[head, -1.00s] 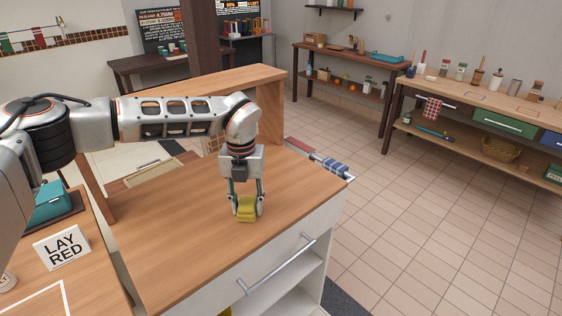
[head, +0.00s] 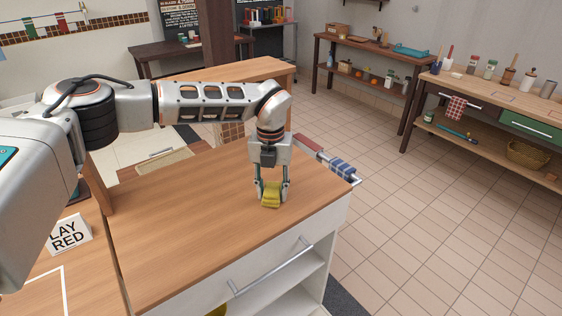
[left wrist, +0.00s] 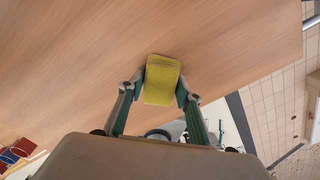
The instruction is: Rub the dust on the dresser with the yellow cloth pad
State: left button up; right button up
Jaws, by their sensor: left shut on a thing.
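My left gripper (head: 271,193) is shut on the yellow cloth pad (head: 270,200), pointing down. The pad is at the wooden top of the dresser (head: 190,220), towards its right end; I cannot tell for sure whether it touches the surface. In the left wrist view the pad (left wrist: 161,80) sits between the two fingertips, with the bare dresser top (left wrist: 80,60) around it. I can make out no dust on the dresser top in either view. My right gripper is not in view.
The dresser's white front has a metal handle (head: 272,268) and open shelves below. A rail with folded cloths (head: 341,168) is at its right end. A "LAY RED" sign (head: 70,236) stands on the table at left. Tiled floor lies free to the right.

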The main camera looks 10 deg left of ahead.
pick_arm(q)
jog(key=shift+w+d+r+p, duration=0.2)
jog(key=shift+w+r+p, duration=0.05)
jog(key=shift+r, duration=0.2)
jog(key=shift+w+d+r+p, duration=0.15)
jog(key=shift+w+r+p, duration=0.1)
jog(key=shift+r, duration=0.2)
jog(key=shift+s+a+r+p, duration=0.1)
jog(key=shift+s+r+p, duration=0.15)
jog(key=shift+r, duration=0.25)
jog(key=shift+s+a+r+p, duration=0.15)
jog(key=shift+r+p, duration=0.15)
jog(key=shift+r, duration=0.55)
jog(key=shift+w+d+r+p, duration=0.1)
jog(key=shift+w+r+p, duration=0.05)
jog(key=shift+r+p, duration=0.8)
jog(key=shift+r, duration=0.55)
jog(key=shift+r+p, duration=0.25)
jog(key=shift+p, duration=0.2)
jog(key=shift+r, duration=0.1)
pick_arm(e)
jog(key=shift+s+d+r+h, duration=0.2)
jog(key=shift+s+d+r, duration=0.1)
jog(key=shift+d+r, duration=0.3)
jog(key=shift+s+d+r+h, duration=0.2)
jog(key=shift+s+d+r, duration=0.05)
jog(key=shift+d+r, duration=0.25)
